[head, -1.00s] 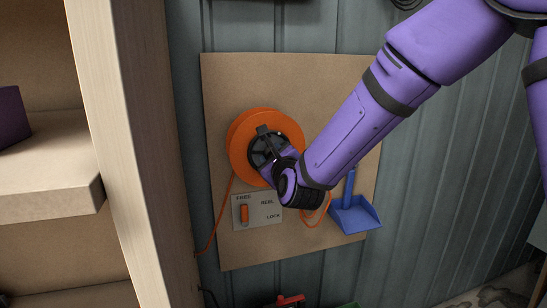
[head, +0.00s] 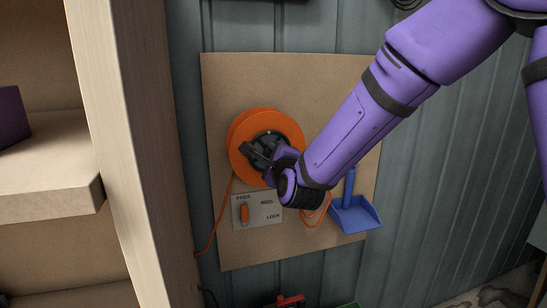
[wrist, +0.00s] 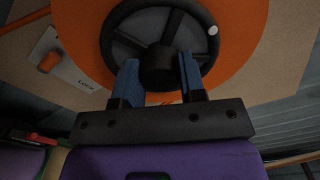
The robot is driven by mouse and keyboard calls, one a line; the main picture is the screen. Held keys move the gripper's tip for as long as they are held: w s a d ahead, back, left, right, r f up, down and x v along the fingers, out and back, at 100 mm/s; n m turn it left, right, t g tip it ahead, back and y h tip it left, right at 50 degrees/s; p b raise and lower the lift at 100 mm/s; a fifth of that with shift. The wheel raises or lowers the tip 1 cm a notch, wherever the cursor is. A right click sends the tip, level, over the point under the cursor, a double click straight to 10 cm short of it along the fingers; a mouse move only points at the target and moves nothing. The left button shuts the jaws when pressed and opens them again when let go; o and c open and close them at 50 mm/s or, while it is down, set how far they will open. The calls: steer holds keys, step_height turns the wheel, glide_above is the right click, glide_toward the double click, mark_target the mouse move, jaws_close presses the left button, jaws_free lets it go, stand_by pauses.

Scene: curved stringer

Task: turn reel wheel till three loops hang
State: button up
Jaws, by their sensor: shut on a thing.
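An orange reel (head: 240,135) is mounted on a brown board, with a black spoked wheel (wrist: 112,40) at its centre. My gripper (wrist: 160,75) has its blue fingers on either side of the wheel's black hub (wrist: 158,62) and is shut on it. In the head view my gripper (head: 264,150) covers much of the wheel. Orange cord (head: 318,217) hangs in loops below the reel at the right, partly behind my arm. I cannot count the loops. Another length of cord (head: 219,213) runs down at the left.
A plate (head: 264,222) marked FREE, REEL and LOCK sits under the reel; its orange lever (head: 244,214) is upright below FREE. A blue dustpan (head: 356,218) is at the right of the board (head: 300,75). A wooden shelf post (head: 135,130) stands close at the left.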

steer(key=n, duration=0.4)
steer(key=shift+n, duration=0.3)
steer(key=n, duration=0.5)
steer(key=shift+n, duration=0.3)
steer(key=n, duration=0.4)
steer(key=shift+f+n, duration=0.1)
steer(key=shift+n, duration=2.4)
steer(key=o, duration=0.9)
steer(key=shift+s, duration=0.15)
